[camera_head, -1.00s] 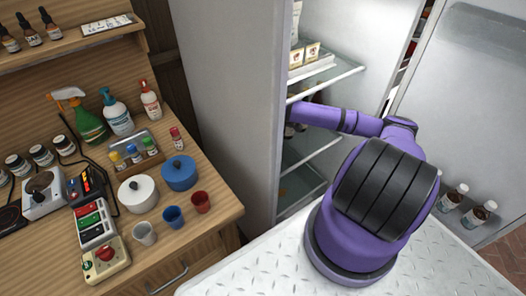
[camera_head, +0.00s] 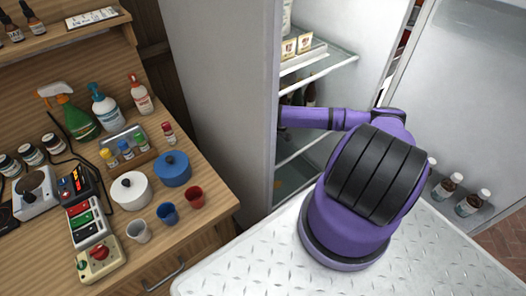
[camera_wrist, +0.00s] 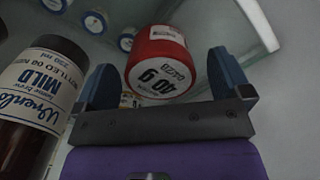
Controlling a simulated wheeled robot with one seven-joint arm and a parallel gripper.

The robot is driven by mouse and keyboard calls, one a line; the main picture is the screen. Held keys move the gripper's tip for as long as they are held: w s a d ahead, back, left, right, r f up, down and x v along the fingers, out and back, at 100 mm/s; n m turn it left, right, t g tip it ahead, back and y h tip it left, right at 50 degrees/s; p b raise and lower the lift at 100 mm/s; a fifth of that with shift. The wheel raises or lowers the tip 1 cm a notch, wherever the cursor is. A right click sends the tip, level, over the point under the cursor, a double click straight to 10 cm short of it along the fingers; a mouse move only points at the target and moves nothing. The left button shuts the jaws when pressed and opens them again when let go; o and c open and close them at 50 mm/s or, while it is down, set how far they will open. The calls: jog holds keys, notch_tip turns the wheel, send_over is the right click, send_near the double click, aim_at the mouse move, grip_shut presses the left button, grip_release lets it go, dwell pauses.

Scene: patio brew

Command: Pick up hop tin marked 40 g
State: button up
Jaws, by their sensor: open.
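The hop tin marked 40 g (camera_wrist: 158,58) is red with a white label, upside down in the wrist view, and sits just beyond my gripper. My gripper (camera_wrist: 165,80) is open, its two blue fingers apart with the tin between or just ahead of their tips. I cannot tell whether either finger touches it. In the head view the gripper and the tin are hidden behind the fridge's side wall (camera_head: 225,95); my purple arm reaches in past its edge.
A brown bottle labelled MILD (camera_wrist: 38,95) stands close on the left in the wrist view. Several round-ended containers (camera_wrist: 95,20) and a shelf edge (camera_wrist: 258,22) are near the tin. The fridge's glass shelf (camera_head: 318,68) holds small packets. The fridge door (camera_head: 455,100) stands open at right.

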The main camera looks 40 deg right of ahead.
jog(key=shift+f, duration=0.7)
jog(key=c, duration=1)
